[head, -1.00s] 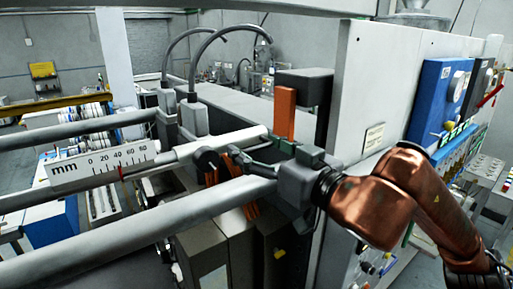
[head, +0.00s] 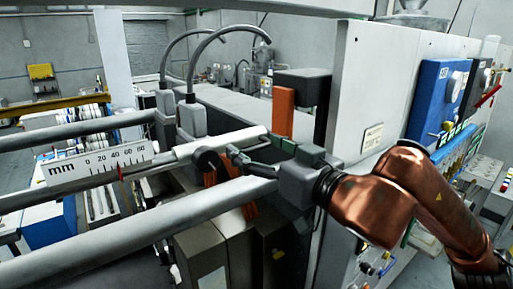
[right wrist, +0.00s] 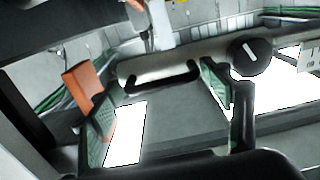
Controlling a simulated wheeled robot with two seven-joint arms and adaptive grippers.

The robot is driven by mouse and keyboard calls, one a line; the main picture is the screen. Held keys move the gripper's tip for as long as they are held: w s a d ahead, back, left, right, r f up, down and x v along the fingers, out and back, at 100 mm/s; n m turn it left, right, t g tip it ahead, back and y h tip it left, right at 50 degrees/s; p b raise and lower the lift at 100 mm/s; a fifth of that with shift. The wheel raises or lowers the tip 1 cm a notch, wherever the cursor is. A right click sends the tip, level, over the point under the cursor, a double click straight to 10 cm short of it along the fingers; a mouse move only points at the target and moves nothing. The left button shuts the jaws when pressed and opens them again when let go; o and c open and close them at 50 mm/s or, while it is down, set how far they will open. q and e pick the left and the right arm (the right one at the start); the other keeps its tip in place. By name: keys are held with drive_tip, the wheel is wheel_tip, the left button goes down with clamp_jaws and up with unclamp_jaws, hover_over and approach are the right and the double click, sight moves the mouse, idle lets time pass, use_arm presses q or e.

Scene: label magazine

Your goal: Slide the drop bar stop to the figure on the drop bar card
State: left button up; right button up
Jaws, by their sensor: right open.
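The knob also shows in the right wrist view (right wrist: 249,57), beyond the right finger. My right gripper (head: 237,160) is open and empty, its fingers reaching left close to the knob; contact is unclear. A small card (head: 373,138) is on the cabinet, its text unreadable. My left gripper is out of view.
A thick grey rod (head: 130,232) crosses in front, below my right gripper. An orange block (head: 283,110) stands behind the gripper, and the pale cabinet wall (head: 375,80) rises to its right. Curved black hoses (head: 222,34) arch above the rods.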

drive_tip(key=v, duration=1.2)
